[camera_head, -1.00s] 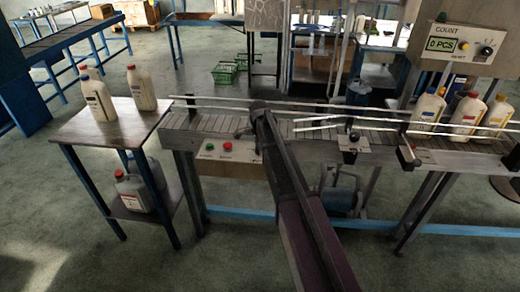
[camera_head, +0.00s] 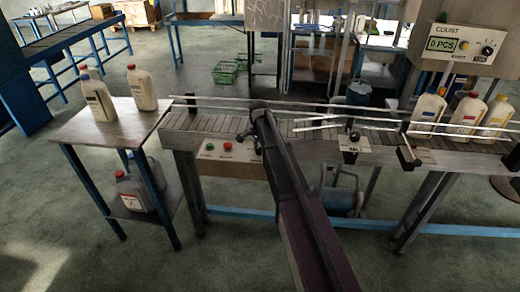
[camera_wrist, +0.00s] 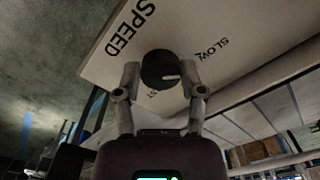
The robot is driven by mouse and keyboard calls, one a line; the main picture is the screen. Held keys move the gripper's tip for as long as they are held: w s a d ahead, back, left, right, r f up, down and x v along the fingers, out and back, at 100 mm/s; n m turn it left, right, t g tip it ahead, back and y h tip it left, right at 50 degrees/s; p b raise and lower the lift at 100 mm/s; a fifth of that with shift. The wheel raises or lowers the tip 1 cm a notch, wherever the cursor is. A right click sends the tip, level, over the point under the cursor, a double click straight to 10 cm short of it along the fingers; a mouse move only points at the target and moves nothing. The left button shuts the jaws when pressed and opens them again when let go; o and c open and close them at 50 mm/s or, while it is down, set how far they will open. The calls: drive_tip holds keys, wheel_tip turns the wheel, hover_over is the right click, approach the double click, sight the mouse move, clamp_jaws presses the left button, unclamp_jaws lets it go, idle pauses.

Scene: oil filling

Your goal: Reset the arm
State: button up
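My arm reaches up from the bottom centre of the head view to the front of the conveyor. My gripper shows partly beside the arm's end in the head view, and its two fingers (camera_wrist: 160,80) show clearly in the wrist view. The fingers are apart. A black round knob (camera_wrist: 158,70) on a pale panel (camera_wrist: 215,35) marked SPEED and SLOW appears between the fingertips, with small gaps at its sides. I cannot tell how far the tips are from the panel.
The conveyor (camera_head: 205,123) crosses the scene, with several bottles (camera_head: 467,115) at its right. A counter box (camera_head: 455,45) reads 0 PCS. Rails run above the belt.

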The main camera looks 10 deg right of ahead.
drive_tip(key=o, duration=0.3)
drive_tip(key=shift+s, duration=0.15)
drive_tip(key=shift+o, duration=0.4)
